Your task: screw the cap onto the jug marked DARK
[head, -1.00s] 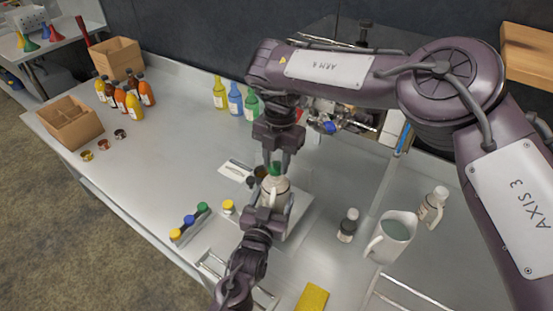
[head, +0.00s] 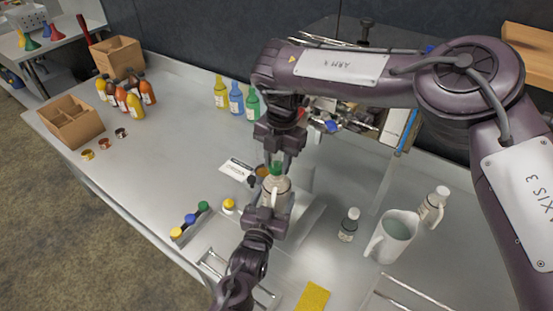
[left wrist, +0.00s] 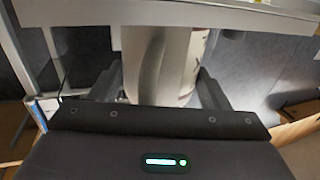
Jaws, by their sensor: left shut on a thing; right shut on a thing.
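The jug (head: 278,184), pale with a handle, stands upright mid-table in the head view. My left gripper (head: 270,207) is shut on it from the front. In the left wrist view the jug (left wrist: 180,65) fills the space between the fingers; its label is mostly hidden and I cannot read the mark. A green cap (head: 276,168) is at the top of the jug's neck. My right gripper (head: 278,161) points down from above and is shut on the cap. I cannot tell whether the cap is seated or threaded.
A strip of coloured caps (head: 190,219) and a yellow-topped piece (head: 229,204) lie left of the jug. A yellow sponge (head: 312,297) lies in front. The left tabletop has free room.

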